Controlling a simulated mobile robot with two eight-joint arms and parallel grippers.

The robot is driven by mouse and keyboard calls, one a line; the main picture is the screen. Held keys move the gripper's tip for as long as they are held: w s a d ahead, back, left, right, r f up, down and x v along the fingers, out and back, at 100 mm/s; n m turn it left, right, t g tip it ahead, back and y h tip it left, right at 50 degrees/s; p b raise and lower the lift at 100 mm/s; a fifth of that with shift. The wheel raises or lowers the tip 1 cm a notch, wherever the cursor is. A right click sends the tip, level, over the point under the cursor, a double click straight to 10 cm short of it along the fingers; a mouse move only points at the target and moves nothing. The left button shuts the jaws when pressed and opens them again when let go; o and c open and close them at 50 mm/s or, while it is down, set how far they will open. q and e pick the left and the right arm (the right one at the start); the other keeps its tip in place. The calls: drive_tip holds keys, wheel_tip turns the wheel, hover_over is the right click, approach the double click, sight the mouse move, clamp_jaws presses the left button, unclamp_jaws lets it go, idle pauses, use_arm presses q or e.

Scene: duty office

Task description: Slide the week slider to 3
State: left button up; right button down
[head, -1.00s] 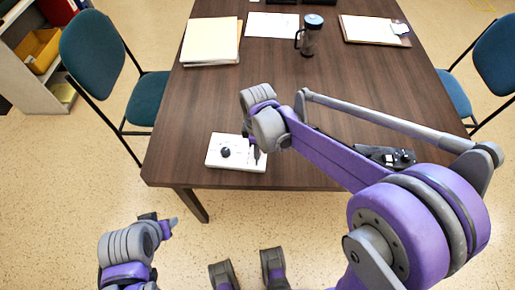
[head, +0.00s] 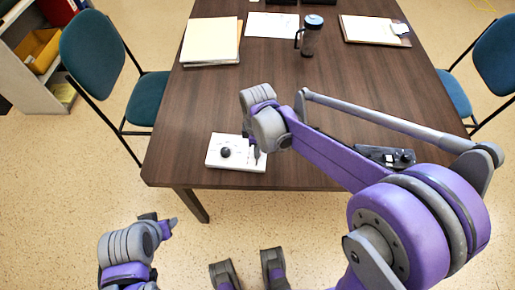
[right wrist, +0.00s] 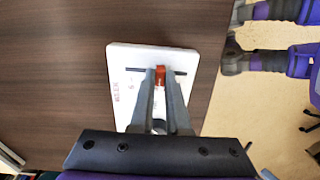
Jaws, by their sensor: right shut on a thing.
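A black device (head: 385,156) lies on the table to the right, partly behind my right arm. A dark mug (head: 310,38), folders (head: 210,42), paper (head: 271,25) and a clipboard (head: 372,31) are farther back. Chairs (head: 92,55) stand at both sides. The table middle is clear.

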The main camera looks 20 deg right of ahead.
idle(0.5)
drive_tip(key=shift+w+d, duration=0.1)
drive_tip(key=shift+w, duration=0.15)
drive_tip(key=c, duration=0.9)
unclamp_jaws()
drive_tip(key=shift+r, duration=0.1)
wheel_tip(320, 180, up, 11)
drive_tip(key=shift+f+p, duration=0.15)
drive_tip(key=shift+p, duration=0.6)
drive_tip(key=shift+s, duration=0.1)
